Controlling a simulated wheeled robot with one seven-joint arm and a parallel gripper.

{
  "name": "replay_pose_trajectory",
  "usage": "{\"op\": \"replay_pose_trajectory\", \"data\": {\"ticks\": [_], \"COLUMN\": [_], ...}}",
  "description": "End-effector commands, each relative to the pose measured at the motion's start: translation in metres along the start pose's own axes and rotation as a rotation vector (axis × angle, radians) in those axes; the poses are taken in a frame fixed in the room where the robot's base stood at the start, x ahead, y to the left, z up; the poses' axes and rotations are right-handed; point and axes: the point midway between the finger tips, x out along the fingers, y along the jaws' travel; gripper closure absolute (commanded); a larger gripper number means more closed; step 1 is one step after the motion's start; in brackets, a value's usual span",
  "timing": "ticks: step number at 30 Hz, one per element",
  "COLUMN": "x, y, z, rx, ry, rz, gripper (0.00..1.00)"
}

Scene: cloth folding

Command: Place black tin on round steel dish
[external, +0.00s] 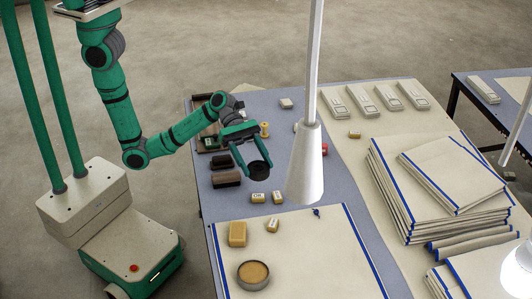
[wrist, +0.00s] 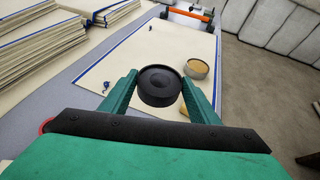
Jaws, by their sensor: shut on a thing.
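The black tin (wrist: 160,86) is small, round and dark. My gripper (wrist: 160,92) is shut on it, with a green finger on either side. In the external view, my gripper (external: 256,168) holds the black tin (external: 258,171) over the blue-grey table, left of the white lamp. The round steel dish (external: 253,274) stands on the cream cloth near the table's front edge, with something tan inside. In the wrist view the dish (wrist: 197,69) is beyond the tin, to its right. The tin is apart from the dish.
A yellow block (external: 237,234) and small tan blocks lie between tin and dish. Dark brown blocks (external: 226,178) lie left of the gripper. The white lamp (external: 306,165) hangs close on the right. Folded cloths (external: 440,185) are stacked at right. The cream cloth (external: 310,250) has free room.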

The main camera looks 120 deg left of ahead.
Motion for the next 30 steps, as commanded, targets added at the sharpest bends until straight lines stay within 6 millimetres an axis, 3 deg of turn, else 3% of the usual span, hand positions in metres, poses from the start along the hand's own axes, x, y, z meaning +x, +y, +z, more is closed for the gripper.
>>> {"op": "replay_pose_trajectory", "data": {"ticks": [1,6,12,15,21,26,30], "x": [0.016,0.058,0.093,0.103,0.113,0.136,0.167], "y": [-0.018,-0.076,-0.142,-0.166,-0.189,-0.185,-0.176], "z": [0.009,0.031,0.050,0.055,0.060,0.060,0.059], "rx": [0.020,0.075,0.133,0.153,0.171,0.171,0.171], "ry": [-0.002,0.000,0.002,0.003,0.003,0.004,0.005], "rz": [-0.045,-0.179,-0.315,-0.361,-0.405,-0.412,-0.411], "gripper": [0.77,0.77,0.77,0.77,0.77,0.77,0.77]}}
